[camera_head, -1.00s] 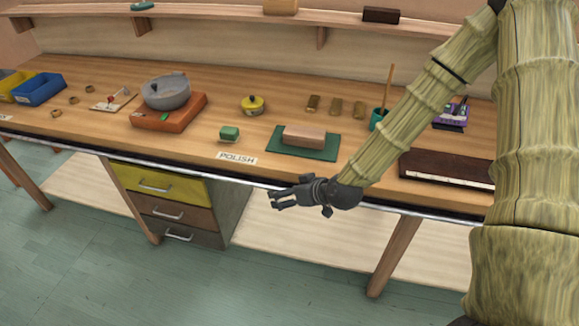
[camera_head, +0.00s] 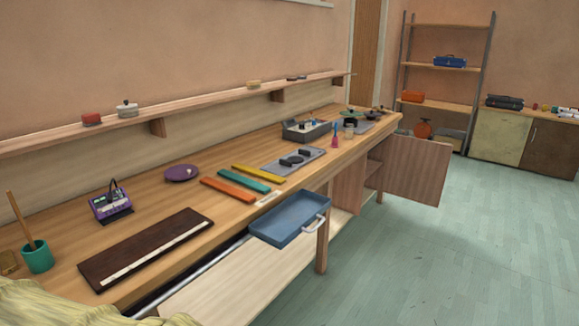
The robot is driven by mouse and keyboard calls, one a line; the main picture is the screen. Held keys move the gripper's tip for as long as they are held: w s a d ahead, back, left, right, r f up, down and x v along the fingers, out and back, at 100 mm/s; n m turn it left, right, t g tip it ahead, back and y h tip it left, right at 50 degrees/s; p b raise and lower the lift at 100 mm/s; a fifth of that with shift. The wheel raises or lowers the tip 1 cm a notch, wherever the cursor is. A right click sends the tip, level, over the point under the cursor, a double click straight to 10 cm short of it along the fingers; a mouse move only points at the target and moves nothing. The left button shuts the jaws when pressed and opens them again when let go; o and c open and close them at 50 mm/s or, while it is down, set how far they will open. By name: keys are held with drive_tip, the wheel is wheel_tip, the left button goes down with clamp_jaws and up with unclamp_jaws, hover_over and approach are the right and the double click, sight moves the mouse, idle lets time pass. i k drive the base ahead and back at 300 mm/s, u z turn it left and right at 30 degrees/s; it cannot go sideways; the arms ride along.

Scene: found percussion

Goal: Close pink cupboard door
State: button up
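The pink cupboard door (camera_head: 416,171) is a pinkish wooden panel near the far end of the long workbench. It stands swung open, out to the right over the green floor. Behind it, part of the cupboard's open inside and shelf (camera_head: 373,172) shows under the worktop. No handle on the door can be made out. My gripper is not in view; only a piece of my arm shows at the lower left, well apart from the door.
A blue drawer (camera_head: 287,219) with a pale handle juts from the workbench (camera_head: 230,210) front, between the near end and the door. A shelf rack (camera_head: 440,67) and a low cabinet (camera_head: 497,135) stand at the back right. The floor (camera_head: 450,250) at right is clear.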

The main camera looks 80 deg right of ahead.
sight(417, 169)
drive_tip(key=z, duration=4.05)
drive_tip(key=i, duration=8.25)
